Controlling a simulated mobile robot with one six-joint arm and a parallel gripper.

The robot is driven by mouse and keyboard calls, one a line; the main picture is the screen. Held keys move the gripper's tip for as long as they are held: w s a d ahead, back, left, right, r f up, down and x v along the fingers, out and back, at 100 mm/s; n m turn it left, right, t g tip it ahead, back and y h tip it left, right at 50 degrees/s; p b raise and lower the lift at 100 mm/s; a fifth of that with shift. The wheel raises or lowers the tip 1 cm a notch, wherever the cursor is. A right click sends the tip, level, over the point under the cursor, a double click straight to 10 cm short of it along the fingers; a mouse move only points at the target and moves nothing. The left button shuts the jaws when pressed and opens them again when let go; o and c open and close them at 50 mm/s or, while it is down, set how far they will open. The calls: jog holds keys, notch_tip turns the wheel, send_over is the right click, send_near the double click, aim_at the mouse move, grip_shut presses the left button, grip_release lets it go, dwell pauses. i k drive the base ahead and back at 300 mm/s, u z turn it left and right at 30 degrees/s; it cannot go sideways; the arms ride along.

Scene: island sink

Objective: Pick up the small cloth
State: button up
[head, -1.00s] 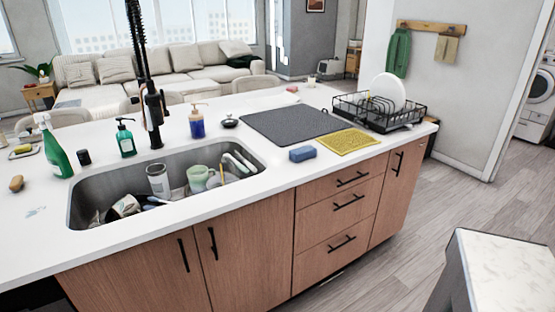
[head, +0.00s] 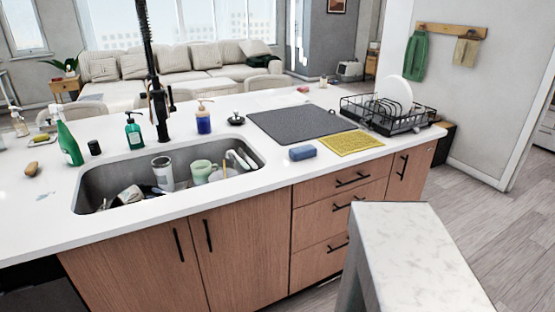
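A yellow patterned cloth (head: 352,142) lies flat on the white island counter, right of a blue sponge (head: 303,152) and in front of the dark grey mat. A small tan cloth (head: 466,52) hangs from a wooden wall rack at the upper right, beside a longer green cloth (head: 414,57). My gripper is not in view.
A marble-topped block (head: 415,255) stands close at the lower right, before the island drawers. A dish rack (head: 405,122) with plates is behind the yellow cloth. The sink (head: 105,172) holds dishes, with bottles behind it. Floor (head: 480,215) is clear at right.

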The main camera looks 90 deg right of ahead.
aim_at(306, 151)
jog(key=u, duration=0.75)
jog(key=k, duration=2)
jog(key=z, duration=1.05)
